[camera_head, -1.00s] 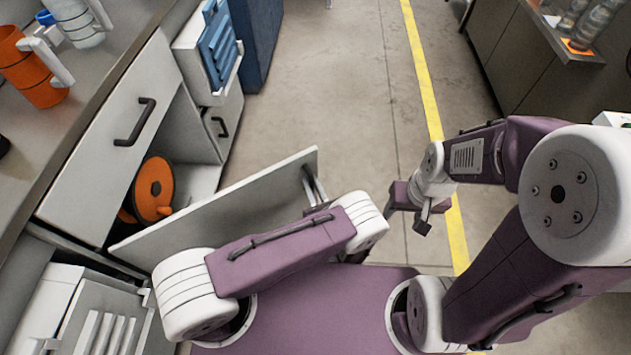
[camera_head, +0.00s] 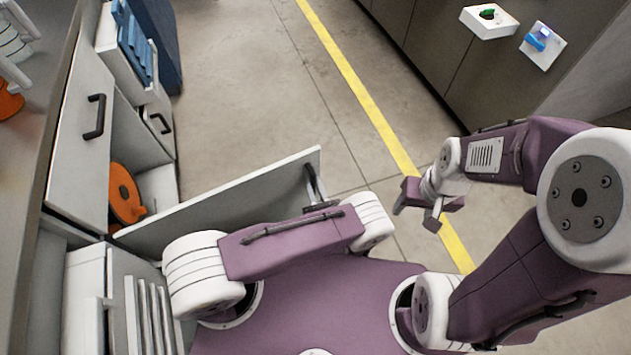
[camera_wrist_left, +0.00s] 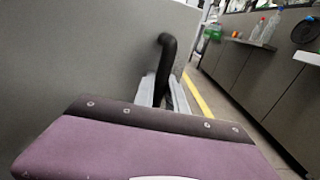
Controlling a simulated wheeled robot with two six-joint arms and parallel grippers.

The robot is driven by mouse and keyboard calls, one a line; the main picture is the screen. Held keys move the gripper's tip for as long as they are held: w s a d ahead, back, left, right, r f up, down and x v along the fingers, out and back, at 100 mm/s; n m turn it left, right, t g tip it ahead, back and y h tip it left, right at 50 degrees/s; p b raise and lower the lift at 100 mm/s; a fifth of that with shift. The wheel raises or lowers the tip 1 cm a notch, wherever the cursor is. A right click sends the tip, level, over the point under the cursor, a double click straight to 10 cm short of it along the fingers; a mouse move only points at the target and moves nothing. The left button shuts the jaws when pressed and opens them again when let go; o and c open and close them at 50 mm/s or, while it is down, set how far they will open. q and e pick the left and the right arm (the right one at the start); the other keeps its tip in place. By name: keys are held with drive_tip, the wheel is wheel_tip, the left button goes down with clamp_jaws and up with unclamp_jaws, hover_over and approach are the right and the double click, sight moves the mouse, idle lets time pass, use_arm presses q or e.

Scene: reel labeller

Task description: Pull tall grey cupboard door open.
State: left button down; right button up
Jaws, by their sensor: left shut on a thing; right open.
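The grey cupboard door (camera_head: 225,196) stands swung out from the cupboard at the left, its free edge towards the middle of the head view. It also fills the left of the left wrist view (camera_wrist_left: 75,50). My left gripper (camera_head: 316,186) is shut on the door's dark handle (camera_wrist_left: 168,62), near the free edge; the handle sits between the pale fingers in the left wrist view. The arm partly hides the grip in the head view. My right gripper (camera_head: 417,214) is open and empty above the floor, right of the door and apart from it.
An orange reel (camera_head: 124,192) shows inside the open cupboard. A closed grey front with a black handle (camera_head: 94,117) and a blue-filled drawer (camera_head: 133,45) are beyond. Clear floor with a yellow line (camera_head: 352,84) lies ahead. A dark counter (camera_head: 445,55) bounds the right.

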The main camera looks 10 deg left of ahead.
use_arm(q)
drive_tip(key=shift+s+d, duration=0.3)
drive_tip(key=shift+s, duration=0.1)
use_arm(e)
drive_tip(key=shift+s+d, duration=0.25)
drive_tip(key=shift+s, duration=0.35)
use_arm(q)
drive_tip(key=c, duration=1.4)
unclamp_jaws()
drive_tip(key=shift+o, duration=0.2)
